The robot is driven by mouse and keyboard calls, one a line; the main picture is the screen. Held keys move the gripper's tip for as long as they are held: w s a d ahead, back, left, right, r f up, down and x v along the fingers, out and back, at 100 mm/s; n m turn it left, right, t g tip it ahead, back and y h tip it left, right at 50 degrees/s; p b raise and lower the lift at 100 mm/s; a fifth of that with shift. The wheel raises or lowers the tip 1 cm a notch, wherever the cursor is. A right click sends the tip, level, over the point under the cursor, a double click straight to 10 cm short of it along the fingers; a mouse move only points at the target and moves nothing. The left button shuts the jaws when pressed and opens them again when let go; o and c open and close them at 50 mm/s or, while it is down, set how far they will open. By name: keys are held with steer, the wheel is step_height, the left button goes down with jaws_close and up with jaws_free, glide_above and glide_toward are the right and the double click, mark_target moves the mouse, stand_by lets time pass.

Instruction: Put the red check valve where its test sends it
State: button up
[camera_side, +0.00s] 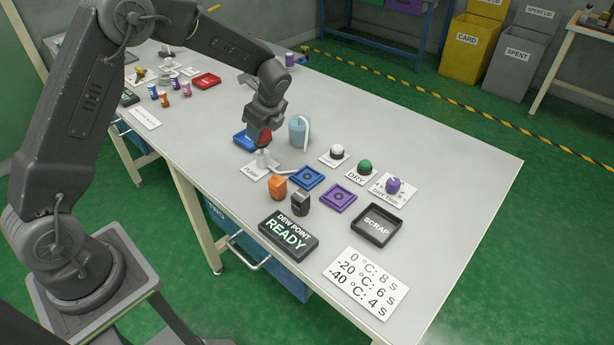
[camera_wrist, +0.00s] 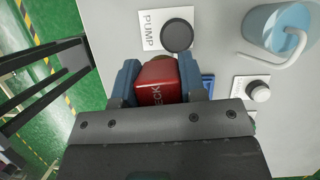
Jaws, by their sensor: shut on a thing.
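My gripper (camera_side: 262,133) is shut on the red check valve (camera_wrist: 157,82), with a blue finger on each side of it in the wrist view. Part of the word "CHECK" shows on the valve. In the side view the valve (camera_side: 265,140) is mostly hidden by the gripper, above the table close to the pump (camera_side: 262,160). In the wrist view the pump's dark round top (camera_wrist: 177,35) lies just beyond the valve. The dew point display (camera_side: 288,236) reads "READY". A blue tray (camera_side: 309,177), a purple tray (camera_side: 353,199) and a black scrap tray (camera_side: 377,239) stand to the right.
An orange block (camera_side: 278,187) and a dark grey block (camera_side: 300,202) stand before the trays. A blue jug (camera_side: 298,132), white button (camera_side: 337,153), green dry button (camera_side: 365,167) and purple dry-time knob (camera_side: 393,186) stand nearby. A card (camera_side: 365,283) lists temperatures and seconds. The far right tabletop is clear.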

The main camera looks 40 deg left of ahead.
steer(key=shift+w+a+r+m, duration=0.2)
steer(key=shift+w+a+m, duration=0.1)
steer(key=shift+m, duration=0.2)
steer(key=shift+d, duration=0.15)
glide_above(301, 173)
steer(key=d, duration=0.2)
steer(key=f, duration=0.7)
steer(key=shift+a, duration=0.25)
steer(key=shift+f, duration=1.85)
steer(key=shift+f, duration=0.1)
steer(key=o, duration=1)
steer(key=v, duration=1.3)
steer(key=shift+s+d+r, duration=0.2)
steer(key=shift+s+r, duration=0.05)
